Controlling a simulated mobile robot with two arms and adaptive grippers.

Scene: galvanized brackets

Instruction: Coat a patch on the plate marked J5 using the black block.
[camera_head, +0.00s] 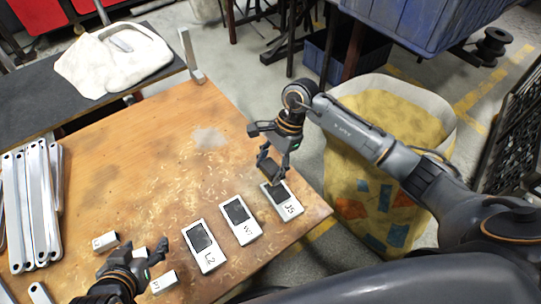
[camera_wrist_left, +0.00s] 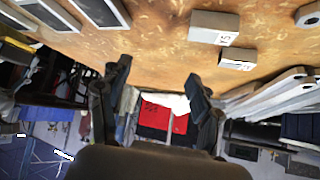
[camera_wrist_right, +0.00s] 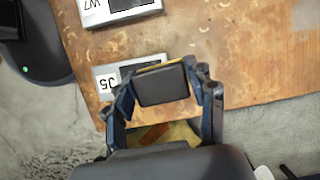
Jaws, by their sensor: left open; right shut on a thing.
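The plate marked J5 (camera_head: 291,209) lies on the wooden table near its right edge, a white plate with a dark rectangle on it; its label end also shows in the right wrist view (camera_wrist_right: 104,84). My right gripper (camera_head: 269,167) is shut on the black block (camera_wrist_right: 162,86) and holds it just over the far end of the J5 plate. I cannot tell whether the block touches the plate; it hides part of the plate in the right wrist view. My left gripper (camera_head: 153,260) is open and empty at the near left, beside small white blocks.
Plates marked W7 (camera_head: 247,232) and L2 (camera_head: 209,259) lie left of J5, each with a dark rectangle. Small labelled blocks (camera_head: 104,241) sit near my left gripper. Long metal brackets (camera_head: 38,190) lie at the left. A yellow-lined bin (camera_head: 355,150) stands right of the table.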

